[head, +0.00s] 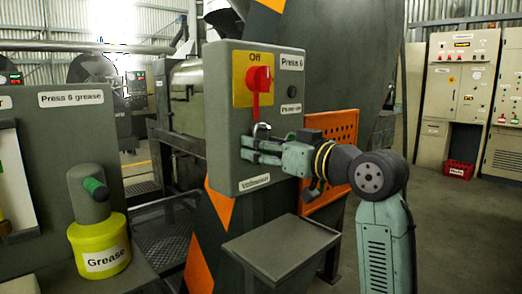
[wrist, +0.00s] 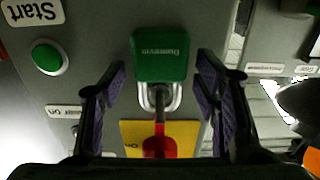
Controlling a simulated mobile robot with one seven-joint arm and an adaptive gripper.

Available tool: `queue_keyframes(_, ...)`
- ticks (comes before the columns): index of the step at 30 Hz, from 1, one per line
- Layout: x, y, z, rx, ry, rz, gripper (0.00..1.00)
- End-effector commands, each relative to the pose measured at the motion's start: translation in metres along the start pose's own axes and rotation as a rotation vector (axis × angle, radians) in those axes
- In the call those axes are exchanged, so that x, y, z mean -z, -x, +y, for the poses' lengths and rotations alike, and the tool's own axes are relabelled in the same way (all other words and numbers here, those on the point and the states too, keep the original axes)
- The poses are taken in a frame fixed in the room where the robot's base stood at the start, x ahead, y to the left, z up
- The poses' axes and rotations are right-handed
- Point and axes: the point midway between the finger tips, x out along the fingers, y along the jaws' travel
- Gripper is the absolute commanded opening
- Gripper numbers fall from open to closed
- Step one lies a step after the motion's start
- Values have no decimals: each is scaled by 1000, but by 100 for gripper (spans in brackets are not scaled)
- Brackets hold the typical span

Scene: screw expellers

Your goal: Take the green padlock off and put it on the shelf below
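The green padlock (wrist: 160,55) hangs by its metal shackle (wrist: 160,97) from the red switch handle (wrist: 158,146), seen upside down in the wrist view. In the head view the shackle (head: 262,129) shows below the red switch (head: 259,79), and my fingers hide the green body. My gripper (head: 252,148) is level with the padlock in front of the grey control box. In the wrist view the fingers (wrist: 162,66) stand open, one on each side of the padlock, with gaps to it. The grey shelf (head: 283,243) is below the box and looks empty.
The control box (head: 225,120) carries a yellow plate and labels. A green button (wrist: 48,57) shows in the wrist view. A yellow grease pot (head: 99,244) stands at the lower left. An orange perforated guard (head: 330,180) is behind my wrist. Open floor lies to the right.

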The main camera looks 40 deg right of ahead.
Motion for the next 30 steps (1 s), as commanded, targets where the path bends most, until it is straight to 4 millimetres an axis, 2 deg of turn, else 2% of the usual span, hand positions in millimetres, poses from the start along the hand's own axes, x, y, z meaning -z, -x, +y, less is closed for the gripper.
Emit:
queue_keyframes(2, 0, 0, 0, 0, 0, 0, 48)
queue_keyframes(20, 0, 0, 0, 0, 0, 0, 8)
queue_keyframes(30, 3, 0, 0, 1, 1, 0, 8)
